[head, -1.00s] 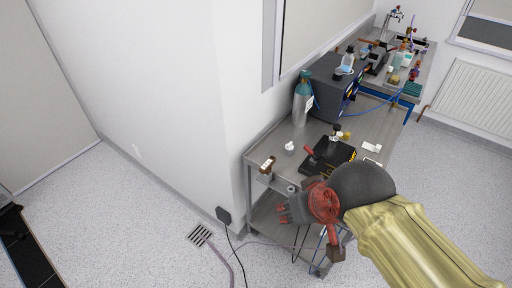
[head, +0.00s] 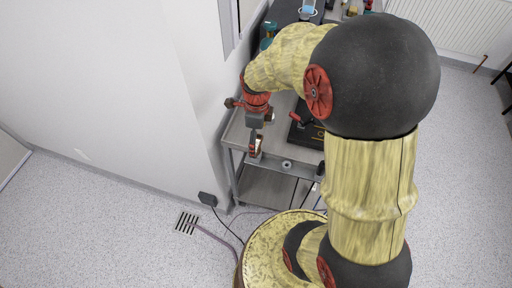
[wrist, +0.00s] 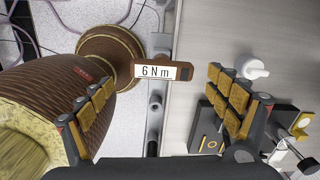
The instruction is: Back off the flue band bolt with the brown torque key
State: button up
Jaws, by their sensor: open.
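The brown torque key (wrist: 150,72), with a white "6 N m" label, is at the table's front edge. In the head view it shows small (head: 259,146), just below my gripper (head: 255,136). In the wrist view my gripper (wrist: 160,80) is open, its padded fingers apart on the left and right of the key. I see no clear grip or contact. A black plate with yellow marks (wrist: 207,136) lies on the table to the right, with a partly cut-off fitting beside it. I cannot make out the flue band bolt.
The metal table (head: 237,132) stands beside the white wall. A white knob-like piece (wrist: 252,68) sits on it near the right finger. A dark box and a teal bottle (head: 266,42) stand farther back, partly hidden by my arm. Open floor lies left, with a drain grate (head: 186,222).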

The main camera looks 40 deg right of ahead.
jog(key=shift+d+f+m, duration=0.15)
jog(key=shift+f+m, duration=0.2)
jog(key=shift+f, duration=0.15)
jog(key=shift+d+f+m, duration=0.15)
jog(key=shift+f+m, duration=0.2)
jog(key=shift+f, duration=0.15)
jog(key=f+b, duration=0.1)
jog(key=f, duration=0.2)
jog(key=f+b, duration=0.1)
jog(key=f, duration=0.3)
jog(key=shift+w+a+f, duration=0.15)
jog(key=shift+w+f, duration=0.05)
jog(key=shift+f, duration=0.05)
jog(key=shift+c, duration=0.7)
jog(key=c, duration=1.4)
